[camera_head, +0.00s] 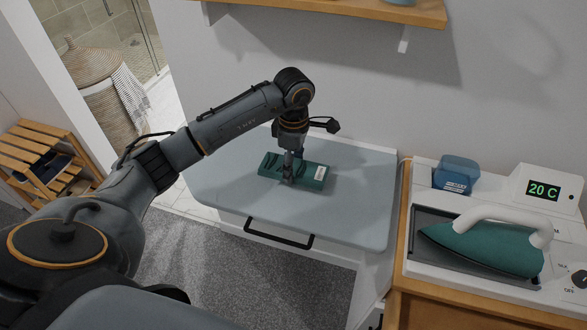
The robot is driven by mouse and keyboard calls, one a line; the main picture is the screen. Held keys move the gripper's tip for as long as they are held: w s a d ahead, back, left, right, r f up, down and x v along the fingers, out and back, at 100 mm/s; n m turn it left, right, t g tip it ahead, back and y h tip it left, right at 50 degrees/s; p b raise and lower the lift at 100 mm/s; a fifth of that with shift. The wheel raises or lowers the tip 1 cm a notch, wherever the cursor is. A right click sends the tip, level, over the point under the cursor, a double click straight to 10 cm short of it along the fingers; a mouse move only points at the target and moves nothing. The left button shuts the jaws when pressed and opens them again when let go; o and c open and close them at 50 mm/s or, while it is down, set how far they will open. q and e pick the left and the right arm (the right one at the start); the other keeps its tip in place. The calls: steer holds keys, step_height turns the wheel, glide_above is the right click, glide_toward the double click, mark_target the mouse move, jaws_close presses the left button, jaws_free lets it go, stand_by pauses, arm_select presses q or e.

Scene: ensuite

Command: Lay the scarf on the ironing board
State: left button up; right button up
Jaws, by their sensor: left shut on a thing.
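The ironing board (358,213) is a light grey-blue flat board in the middle of the camera_head view. A dark green folded item, which looks like the scarf (315,176), lies at the board's middle with a pale label on its right part. My left gripper (287,180) points down onto the scarf's left half and is shut on it. The scarf appears to be at the board's surface; I cannot tell whether it touches. The fingertips are small and partly hidden against the scarf. My right gripper is not in view.
A green iron (482,246) rests on a white station on the wooden cabinet at right, beside a blue container (456,175) and a display reading 20 C. A wooden shelf (350,10) hangs above. A wicker basket (100,85) and slatted rack (35,155) stand at left.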

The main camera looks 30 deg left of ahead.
mark_target(294, 165)
arm_select(q)
steer(key=shift+w+a+f, duration=0.15)
steer(key=shift+w+f, duration=0.05)
steer(key=shift+f, duration=0.1)
step_height(294, 165, down, 2)
steer(key=shift+f+p, duration=0.15)
steer(key=shift+p, duration=0.8)
steer(key=shift+f, duration=0.35)
steer(key=shift+f, duration=0.1)
steer(key=shift+f, duration=0.15)
steer(key=o, duration=1.2)
